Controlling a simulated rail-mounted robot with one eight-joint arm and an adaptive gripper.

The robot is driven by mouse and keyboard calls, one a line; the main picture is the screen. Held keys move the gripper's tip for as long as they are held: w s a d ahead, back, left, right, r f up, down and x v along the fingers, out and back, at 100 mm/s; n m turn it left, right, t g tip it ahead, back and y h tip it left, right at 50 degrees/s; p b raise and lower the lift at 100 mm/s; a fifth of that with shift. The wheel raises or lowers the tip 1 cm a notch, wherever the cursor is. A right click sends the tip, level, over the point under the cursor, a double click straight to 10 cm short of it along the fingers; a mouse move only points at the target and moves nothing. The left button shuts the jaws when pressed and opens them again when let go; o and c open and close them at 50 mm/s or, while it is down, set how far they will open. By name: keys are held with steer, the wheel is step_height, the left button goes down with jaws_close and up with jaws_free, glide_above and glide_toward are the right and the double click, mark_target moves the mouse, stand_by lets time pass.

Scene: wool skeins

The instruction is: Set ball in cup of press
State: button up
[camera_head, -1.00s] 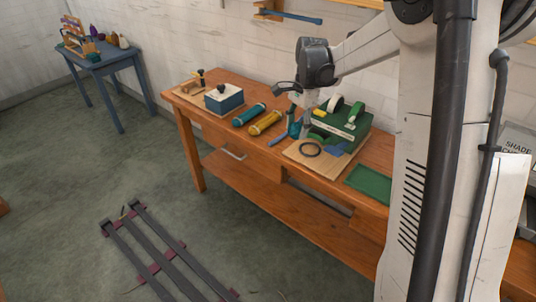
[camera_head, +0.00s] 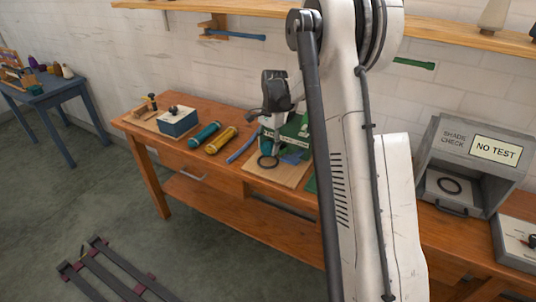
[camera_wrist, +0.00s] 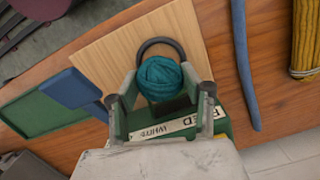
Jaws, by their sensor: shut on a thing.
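A teal wool ball (camera_wrist: 160,76) sits between the fingers of my gripper (camera_wrist: 160,98) in the wrist view, and the gripper is shut on it. It is above a pale wooden board (camera_wrist: 100,52), in front of a black ring (camera_wrist: 150,46) on that board. In the head view my gripper (camera_head: 272,140) is over the same board (camera_head: 286,178), and the ball cannot be made out clearly. No part is plainly marked as a press or its cup; a grey box labelled SHADE CHECK (camera_head: 455,135) holds a dark ring (camera_head: 450,185).
A green labelled box (camera_wrist: 222,126) stands close under my gripper. Teal (camera_head: 204,135) and yellow (camera_head: 221,140) skeins and a blue box (camera_head: 178,124) stand left on the bench. A shelf (camera_head: 250,8) is above.

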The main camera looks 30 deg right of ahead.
mark_target(268, 153)
steer(key=shift+f, duration=1.85)
steer(key=shift+f, duration=0.2)
steer(key=o, duration=1.2)
steer(key=shift+o, duration=0.2)
steer(key=shift+r, duration=0.15)
